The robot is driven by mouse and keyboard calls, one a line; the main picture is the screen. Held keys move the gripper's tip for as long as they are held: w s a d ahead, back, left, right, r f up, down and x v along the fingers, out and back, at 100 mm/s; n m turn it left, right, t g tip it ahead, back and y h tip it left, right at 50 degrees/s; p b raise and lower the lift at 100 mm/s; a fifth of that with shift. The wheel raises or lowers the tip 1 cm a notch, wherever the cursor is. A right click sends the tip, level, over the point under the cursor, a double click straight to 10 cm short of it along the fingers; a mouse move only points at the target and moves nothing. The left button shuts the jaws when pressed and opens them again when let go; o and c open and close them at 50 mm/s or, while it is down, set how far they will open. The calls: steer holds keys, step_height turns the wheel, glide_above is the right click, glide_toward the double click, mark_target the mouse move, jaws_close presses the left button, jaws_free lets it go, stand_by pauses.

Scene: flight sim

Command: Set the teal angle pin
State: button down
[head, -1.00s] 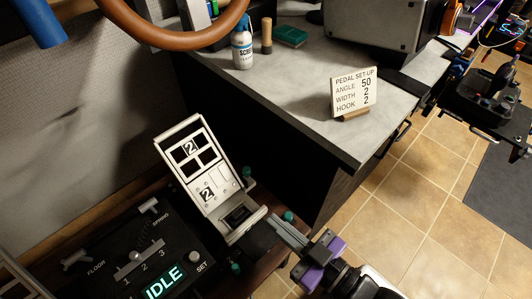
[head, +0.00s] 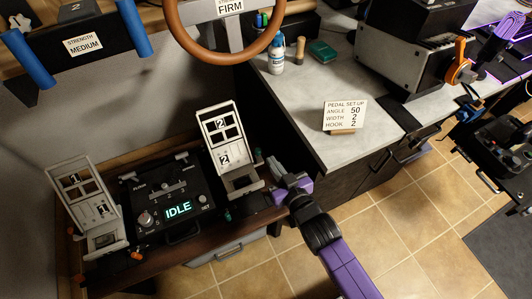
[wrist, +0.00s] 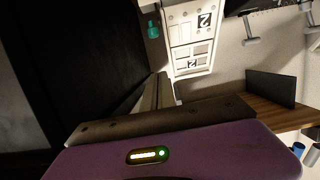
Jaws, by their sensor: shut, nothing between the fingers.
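The right pedal (head: 222,138) is a pale tilted plate with windows and two "2" labels. A small teal pin (head: 258,155) shows at its right side. One teal pin (wrist: 153,30) shows beside the pedal plate (wrist: 190,42) in the wrist view. Another teal knob (head: 228,216) shows low near the pedal base. My gripper (head: 273,163) is just right of the pedal base, its fingers shut and empty. In the wrist view its fingers (wrist: 160,88) point towards the plate, apart from the teal pin. I cannot tell which teal part is the angle pin.
A card (head: 345,114) reads angle 50, width 2, hook 2. The control box (head: 178,190) reads IDLE. A left pedal (head: 85,195) has orange knobs. The grey desk (head: 310,85) edge is close behind my gripper. Open tiled floor lies at right.

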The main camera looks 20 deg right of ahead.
steer(key=b, duration=0.1)
glide_above(258, 151)
steer(key=f+v, duration=0.1)
steer(key=v, duration=0.2)
steer(key=f, duration=0.2)
steer(key=shift+w+f+b, duration=0.25)
steer(key=shift+f+b, duration=0.1)
steer(key=shift+f, duration=0.65)
steer(key=shift+w+f+b, duration=0.2)
steer(key=shift+f+b, duration=0.15)
steer(key=shift+f, duration=0.65)
steer(key=shift+f, duration=0.1)
